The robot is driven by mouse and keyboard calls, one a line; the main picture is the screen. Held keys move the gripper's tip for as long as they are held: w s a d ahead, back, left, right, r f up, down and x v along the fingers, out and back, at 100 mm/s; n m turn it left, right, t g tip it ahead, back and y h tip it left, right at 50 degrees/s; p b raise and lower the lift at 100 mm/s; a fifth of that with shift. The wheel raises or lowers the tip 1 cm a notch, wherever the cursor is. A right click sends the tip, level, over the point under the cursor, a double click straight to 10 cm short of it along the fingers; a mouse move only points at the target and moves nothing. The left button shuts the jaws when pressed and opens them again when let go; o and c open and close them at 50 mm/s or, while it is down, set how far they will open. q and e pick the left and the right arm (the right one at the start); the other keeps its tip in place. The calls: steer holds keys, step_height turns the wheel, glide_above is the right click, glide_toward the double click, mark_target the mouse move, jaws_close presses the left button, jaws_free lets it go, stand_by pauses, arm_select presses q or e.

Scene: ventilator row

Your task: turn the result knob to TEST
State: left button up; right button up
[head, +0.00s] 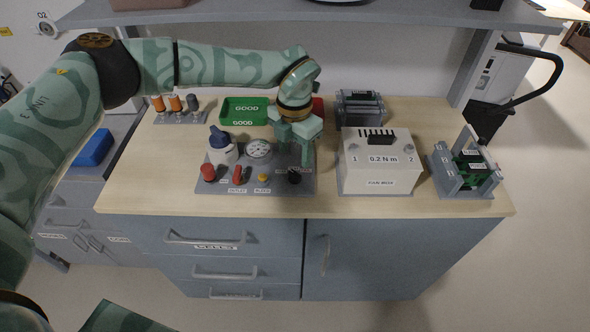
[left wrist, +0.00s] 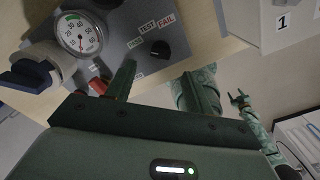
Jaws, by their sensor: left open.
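The result knob (head: 294,177) is a small black knob at the right front of the grey test panel (head: 270,187). In the left wrist view the knob (left wrist: 160,48) sits beside the labels PASS, TEST and FAIL. I cannot tell which label it points to. My left gripper (head: 297,150) is open and empty, pointing down above the panel, just behind the knob in the head view. It looks apart from the knob.
The panel also carries a gauge (head: 259,150), a white-and-blue fitting (head: 221,149), a red knob (head: 208,172), a red lever (head: 238,174) and a yellow button (head: 262,178). A white 0.2 N m box (head: 376,161) stands to the right. A green GOOD tray (head: 243,111) lies behind.

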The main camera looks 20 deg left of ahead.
mark_target(295, 173)
arm_select(q)
step_height(295, 173, down, 7)
steer(key=shift+r+b, duration=0.1)
steer(key=shift+b, duration=0.35)
steer(key=c, duration=1)
